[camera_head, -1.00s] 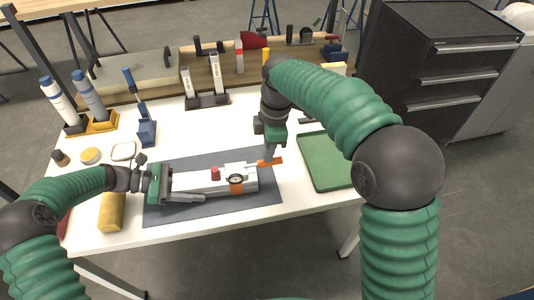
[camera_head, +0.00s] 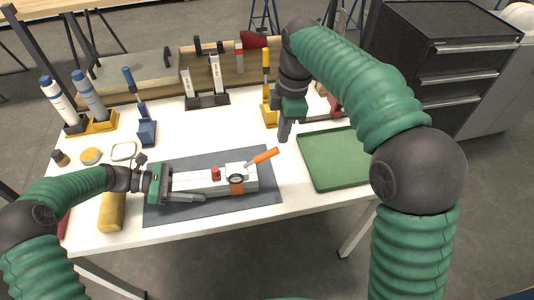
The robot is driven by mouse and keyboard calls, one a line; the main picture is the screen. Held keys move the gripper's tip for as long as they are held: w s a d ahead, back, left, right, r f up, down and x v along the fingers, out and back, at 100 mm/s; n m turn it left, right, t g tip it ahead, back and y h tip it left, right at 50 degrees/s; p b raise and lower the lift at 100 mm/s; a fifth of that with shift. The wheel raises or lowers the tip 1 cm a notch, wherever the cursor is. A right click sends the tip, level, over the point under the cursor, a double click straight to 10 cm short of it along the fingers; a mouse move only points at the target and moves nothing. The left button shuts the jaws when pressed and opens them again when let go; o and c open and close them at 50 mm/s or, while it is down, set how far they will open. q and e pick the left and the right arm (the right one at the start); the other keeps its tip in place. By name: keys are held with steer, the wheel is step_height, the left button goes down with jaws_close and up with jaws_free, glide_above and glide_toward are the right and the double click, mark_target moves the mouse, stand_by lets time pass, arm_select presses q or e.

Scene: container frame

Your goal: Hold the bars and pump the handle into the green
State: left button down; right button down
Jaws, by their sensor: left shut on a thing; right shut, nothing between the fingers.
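A white pump device (camera_head: 200,181) with a red knob, a round gauge (camera_head: 236,181) and an orange-gripped handle (camera_head: 264,157) lies on a dark grey mat (camera_head: 165,214). The handle is tilted up toward the right. My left gripper (camera_head: 160,183) is shut on the bars at the device's left end; its fingers and the bars partly hide each other. My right gripper (camera_head: 284,137) is shut and empty, above and to the right of the handle, apart from it. The gauge is too small to read.
A green tray (camera_head: 335,158) lies at the right of the white table. Tools in stands (camera_head: 207,99) line the back. A yellow cylinder (camera_head: 112,212) lies near my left wrist. The table's front edge is close to the mat.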

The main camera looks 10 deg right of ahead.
mark_target(271, 150)
steer(key=r, duration=0.6)
steer(key=shift+d, duration=0.2)
steer(key=shift+f, duration=0.1)
stand_by(0.5)
steer(key=a+f, duration=0.3)
steer(key=shift+w+a+f, duration=0.1)
steer(key=shift+a+f, duration=0.1)
steer(key=shift+a, duration=0.05)
